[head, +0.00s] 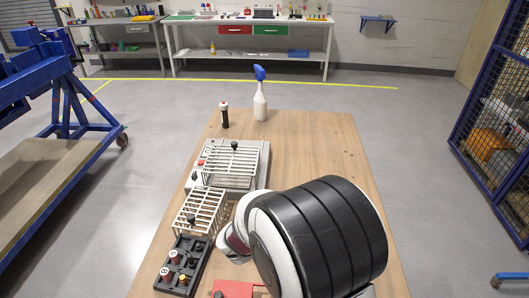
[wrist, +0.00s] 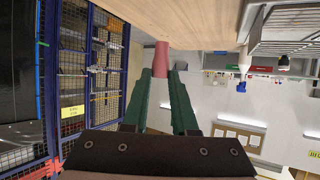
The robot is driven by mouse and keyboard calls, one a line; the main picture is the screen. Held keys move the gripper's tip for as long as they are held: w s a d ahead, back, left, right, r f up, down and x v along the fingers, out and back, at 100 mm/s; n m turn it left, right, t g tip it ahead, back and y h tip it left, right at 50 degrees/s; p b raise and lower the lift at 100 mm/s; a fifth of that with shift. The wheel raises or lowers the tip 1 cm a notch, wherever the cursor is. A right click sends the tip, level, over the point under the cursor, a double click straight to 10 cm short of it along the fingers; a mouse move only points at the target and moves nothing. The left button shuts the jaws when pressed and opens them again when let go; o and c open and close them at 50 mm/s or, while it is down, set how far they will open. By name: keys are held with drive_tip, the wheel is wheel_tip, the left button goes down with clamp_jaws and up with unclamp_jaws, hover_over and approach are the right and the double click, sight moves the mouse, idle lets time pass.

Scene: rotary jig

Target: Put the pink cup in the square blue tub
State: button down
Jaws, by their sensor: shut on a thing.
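The pink cup (wrist: 161,56) shows in the wrist view at the tips of my gripper's green fingers. My gripper (wrist: 162,76) is shut on the cup, and the cup's near part lies between the fingertips. The wooden table top (wrist: 195,22) fills the top of that view, which is turned over. In the head view my arm's large black and white links cover the right front of the table, and neither gripper nor cup can be seen. I do not see a square blue tub in either view.
On the wooden table (head: 305,150) stand a white spray bottle (head: 260,105), a black bottle (head: 225,117), a grey jig with a slatted rack (head: 232,160), another slatted rack (head: 200,210) and a dark tray (head: 172,278). A red piece (head: 235,290) lies in front. The table's back right is clear.

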drive_tip(key=a+f, duration=0.3)
drive_tip(key=a, duration=0.1)
drive_tip(key=w+a+f, duration=0.1)
drive_tip(key=a+f, duration=0.7)
drive_tip(key=a, duration=0.1)
drive_tip(key=shift+w+f, duration=0.2)
drive_tip(key=shift+f, duration=0.05)
drive_tip(key=f, duration=0.4)
drive_tip(key=shift+a, duration=0.2)
drive_tip(key=shift+f, duration=0.2)
drive_tip(key=c, duration=0.7)
unclamp_jaws()
drive_tip(key=shift+r, duration=0.1)
